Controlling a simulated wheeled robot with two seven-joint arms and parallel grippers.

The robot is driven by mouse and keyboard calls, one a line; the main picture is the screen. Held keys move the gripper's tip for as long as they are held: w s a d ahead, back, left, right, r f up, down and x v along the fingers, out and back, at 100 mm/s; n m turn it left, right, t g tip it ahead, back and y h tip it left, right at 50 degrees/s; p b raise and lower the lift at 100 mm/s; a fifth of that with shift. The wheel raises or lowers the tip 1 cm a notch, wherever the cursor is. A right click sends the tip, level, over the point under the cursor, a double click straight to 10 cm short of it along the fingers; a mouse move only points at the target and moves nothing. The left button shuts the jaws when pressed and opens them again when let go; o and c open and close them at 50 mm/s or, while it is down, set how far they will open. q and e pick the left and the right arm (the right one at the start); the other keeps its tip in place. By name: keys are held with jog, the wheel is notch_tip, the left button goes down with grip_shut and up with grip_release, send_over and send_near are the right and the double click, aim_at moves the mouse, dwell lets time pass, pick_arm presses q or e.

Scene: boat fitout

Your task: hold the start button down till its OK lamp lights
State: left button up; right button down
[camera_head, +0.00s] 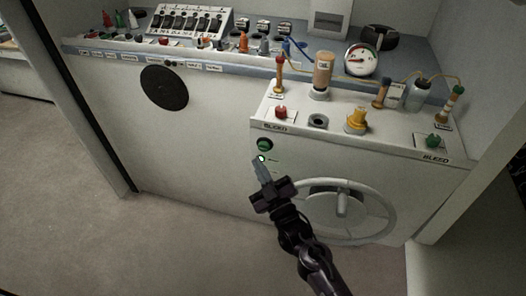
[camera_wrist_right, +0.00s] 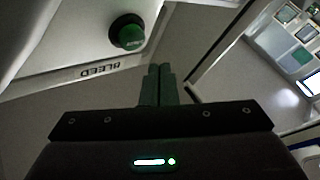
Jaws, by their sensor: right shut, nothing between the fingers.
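A green button in a black collar (camera_wrist_right: 131,36) also shows in the right wrist view, near a BLEED label. My left gripper is not in view.
A grey handwheel (camera_head: 342,205) is on the console front, right of my right arm. The console top holds a red button (camera_head: 281,112), a yellow knob (camera_head: 357,119), another green button (camera_head: 433,141), bottles and a gauge (camera_head: 361,60). The floor in front is clear.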

aim_at(264, 158)
jog(key=shift+w+d+b, duration=0.15)
jog(key=shift+w+d, duration=0.05)
jog(key=shift+w, duration=0.3)
jog(key=shift+w+d+b, duration=0.15)
jog(key=shift+w, duration=0.35)
jog(key=shift+w, duration=0.15)
dwell(1.3)
jog(key=shift+w+d, duration=0.15)
jog(key=shift+w, duration=0.1)
jog(key=shift+w+d+b, duration=0.15)
jog(key=shift+w+b, duration=0.3)
jog(key=shift+w, duration=0.05)
dwell(0.6)
jog(key=shift+s, duration=0.2)
dwell(0.8)
jog(key=shift+s+a+p, duration=0.25)
jog(key=shift+s+p, duration=0.15)
jog(key=shift+s, duration=0.3)
